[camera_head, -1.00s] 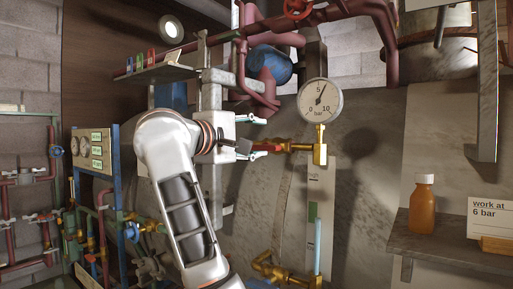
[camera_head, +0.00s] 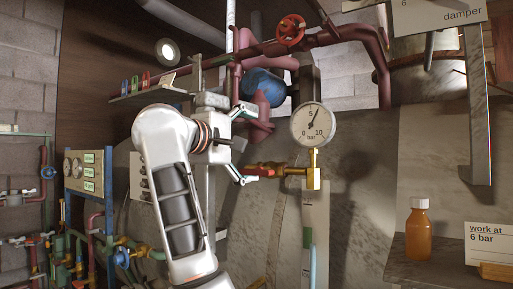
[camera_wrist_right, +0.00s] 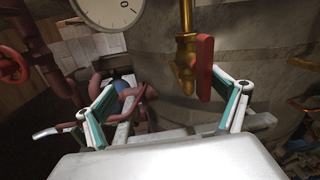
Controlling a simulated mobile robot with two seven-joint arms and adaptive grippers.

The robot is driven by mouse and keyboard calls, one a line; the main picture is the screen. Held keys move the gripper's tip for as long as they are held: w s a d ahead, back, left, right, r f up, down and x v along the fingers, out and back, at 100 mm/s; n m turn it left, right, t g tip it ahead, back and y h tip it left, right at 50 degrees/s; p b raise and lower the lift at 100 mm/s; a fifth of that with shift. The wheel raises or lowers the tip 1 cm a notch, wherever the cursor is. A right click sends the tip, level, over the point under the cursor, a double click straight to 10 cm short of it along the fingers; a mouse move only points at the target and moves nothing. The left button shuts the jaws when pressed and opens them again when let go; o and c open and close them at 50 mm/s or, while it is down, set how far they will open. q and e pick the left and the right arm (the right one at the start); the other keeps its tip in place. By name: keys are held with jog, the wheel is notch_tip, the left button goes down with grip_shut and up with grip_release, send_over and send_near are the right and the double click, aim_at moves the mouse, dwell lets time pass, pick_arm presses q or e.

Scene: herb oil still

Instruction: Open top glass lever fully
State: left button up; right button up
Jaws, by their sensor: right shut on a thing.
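The red lever (camera_head: 265,170) sits on the brass valve (camera_head: 312,178) below the pressure gauge and points left, roughly level. In the wrist view the red lever (camera_wrist_right: 203,68) stands close beside the right-hand finger; whether they touch is hard to tell. My right gripper (camera_head: 250,145) has its teal-lined fingers spread wide, one above the lever and one at its left end. It also shows in the wrist view (camera_wrist_right: 163,85) with nothing clasped between the fingers. The sight glass tube (camera_head: 312,262) hangs below the valve. My left gripper is out of view.
The pressure gauge (camera_head: 314,124) is just above the valve. Dark red pipes (camera_head: 375,45) and a blue vessel (camera_head: 264,84) lie behind and above the gripper. An orange bottle (camera_head: 418,230) and a "work at 6 bar" card (camera_head: 491,240) stand on the right shelf.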

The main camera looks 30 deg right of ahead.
jog(key=shift+s+a+r, duration=0.25)
jog(key=shift+a+r, duration=0.15)
jog(key=shift+a, duration=0.1)
jog(key=shift+s+a+r, duration=0.25)
jog(key=shift+a+r, duration=0.15)
jog(key=shift+a, duration=0.05)
jog(key=shift+c, duration=0.7)
jog(key=a, duration=0.2)
jog(key=s+a, duration=0.1)
jog(key=shift+s+r+h, duration=0.1)
jog(key=shift+r+h, duration=0.15)
jog(key=shift+h, duration=0.05)
jog(key=c, duration=1.4)
jog(key=a, duration=0.1)
jog(key=s+a, duration=0.1)
jog(key=a, duration=0.1)
jog(key=a+f, duration=0.1)
jog(key=shift+s+a+p, duration=0.15)
jog(key=shift+s+p, duration=0.15)
jog(key=shift+p, duration=0.05)
jog(key=shift+a, duration=0.1)
